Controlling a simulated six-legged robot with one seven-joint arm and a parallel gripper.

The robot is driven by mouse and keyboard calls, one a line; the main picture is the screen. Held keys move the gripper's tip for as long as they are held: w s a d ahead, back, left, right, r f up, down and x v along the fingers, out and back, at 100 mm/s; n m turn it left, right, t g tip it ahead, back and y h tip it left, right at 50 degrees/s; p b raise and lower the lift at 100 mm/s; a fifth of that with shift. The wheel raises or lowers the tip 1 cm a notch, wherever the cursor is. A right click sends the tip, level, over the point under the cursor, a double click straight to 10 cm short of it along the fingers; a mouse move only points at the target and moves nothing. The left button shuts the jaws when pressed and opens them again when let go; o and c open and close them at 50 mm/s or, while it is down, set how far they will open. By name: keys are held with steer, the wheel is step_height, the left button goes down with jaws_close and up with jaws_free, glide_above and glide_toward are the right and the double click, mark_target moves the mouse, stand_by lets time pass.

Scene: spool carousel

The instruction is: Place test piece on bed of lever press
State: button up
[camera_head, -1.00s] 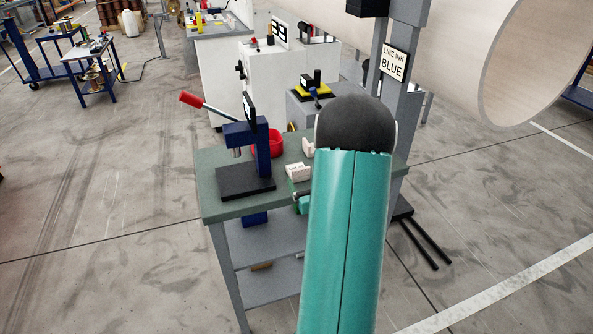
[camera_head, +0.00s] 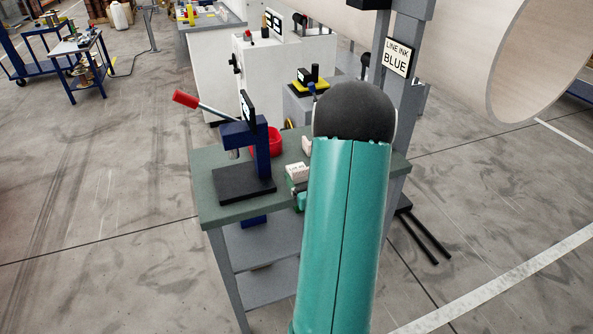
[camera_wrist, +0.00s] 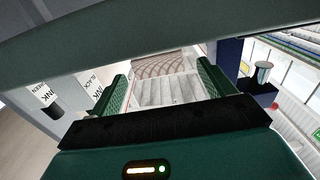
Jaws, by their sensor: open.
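The lever press (camera_head: 262,152) stands on the green-topped bench in the head view, with a blue column and a red-ended lever raised to the left. Its dark bed (camera_head: 245,185) looks bare. A small white block with print on it (camera_head: 297,172) sits right of the bed; I cannot tell if it is the test piece. My gripper (camera_wrist: 162,74) is open in the wrist view, with its green fingers wide apart and nothing clearly held. In the head view my arm hides most of the gripper. A blue post (camera_wrist: 229,58) stands just beyond the right finger.
A red bowl (camera_head: 268,142) stands behind the press, and a pale piece (camera_head: 307,146) lies near it. The bench top (camera_head: 215,213) is clear at its left front edge. White cabinets stand behind.

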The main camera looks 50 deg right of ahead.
steer(key=shift+w+d+f, duration=0.15)
steer(key=shift+w+d, duration=0.05)
steer(key=shift+w, duration=0.2)
steer(key=shift+s+a+r, duration=0.1)
steer(key=shift+s+r, duration=0.1)
steer(key=shift+s, duration=0.1)
steer(key=shift+c, duration=0.2)
steer(key=shift+w+f, duration=0.1)
steer(key=shift+w, duration=0.1)
steer(key=c, duration=0.4)
steer(key=shift+s, duration=0.2)
steer(key=c, duration=0.7)
steer(key=shift+w, duration=0.15)
steer(key=shift+c, duration=0.2)
